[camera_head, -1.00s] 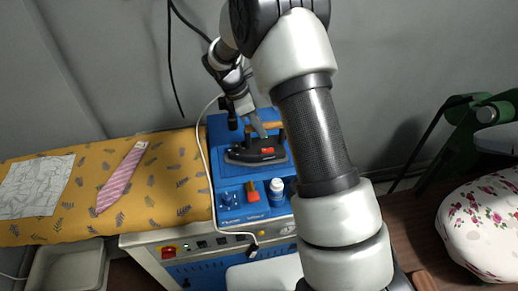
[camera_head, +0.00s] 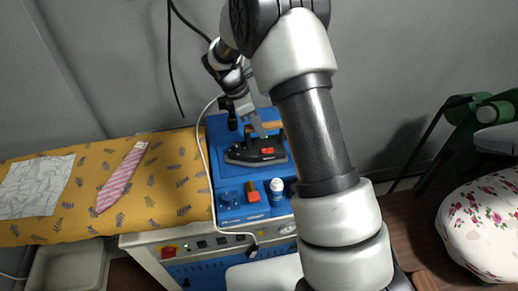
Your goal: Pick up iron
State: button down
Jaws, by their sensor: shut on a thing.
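The iron (camera_head: 256,154) is dark with a red patch and a light brown handle. It sits on the blue top of the pressing machine (camera_head: 226,207), near its back, and I cannot tell whether it touches the surface. My gripper (camera_head: 261,132) reaches down from the upper left and is shut on the iron at its handle. My arm hides part of the machine's right side, and the exact finger contact is small and hard to see.
A white bottle (camera_head: 277,190) and a small red item (camera_head: 253,193) stand in front of the iron. A yellow patterned board (camera_head: 170,180) with a pink tie (camera_head: 122,178) and a white cloth (camera_head: 38,186) lies left. A white cable (camera_head: 203,150) runs beside the iron. A floral pad (camera_head: 485,222) is right.

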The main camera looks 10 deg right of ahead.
jog(key=shift+w+r, duration=0.2)
jog(key=shift+r, duration=0.05)
